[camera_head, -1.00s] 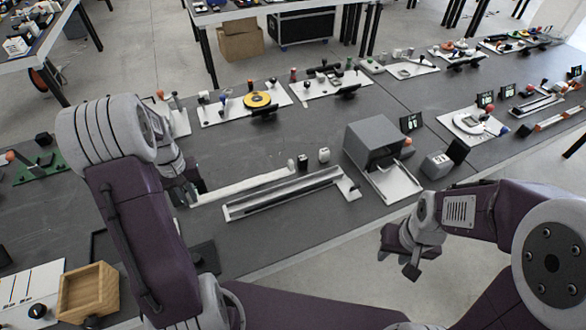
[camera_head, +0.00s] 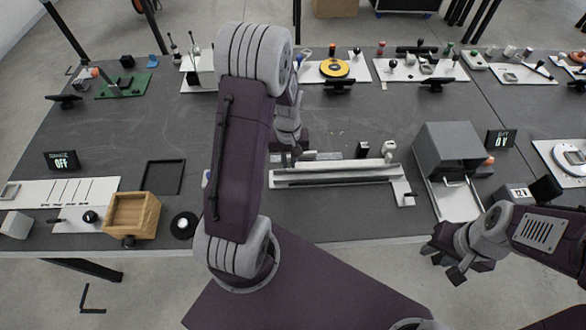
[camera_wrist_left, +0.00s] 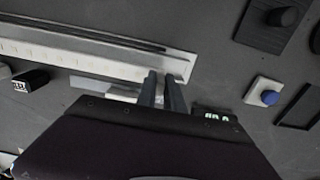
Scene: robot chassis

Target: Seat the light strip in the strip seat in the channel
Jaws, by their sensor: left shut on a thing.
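The light strip (camera_head: 335,163) is a long, thin white bar lying along the back side of the channel (camera_head: 335,182). In the left wrist view the light strip (camera_wrist_left: 70,57) shows a row of small dots, beside the channel's dark slot (camera_wrist_left: 80,31). My left gripper (camera_wrist_left: 164,88) is shut on the strip near its left end. My right gripper (camera_head: 446,258) is open and empty, in front of the table edge.
A black block (camera_head: 362,150) and a white block (camera_head: 388,150) stand just behind the strip. A grey box with an open tray (camera_head: 450,150) is right of the channel. A wooden box (camera_head: 131,215) and a black frame (camera_head: 163,177) are to the left.

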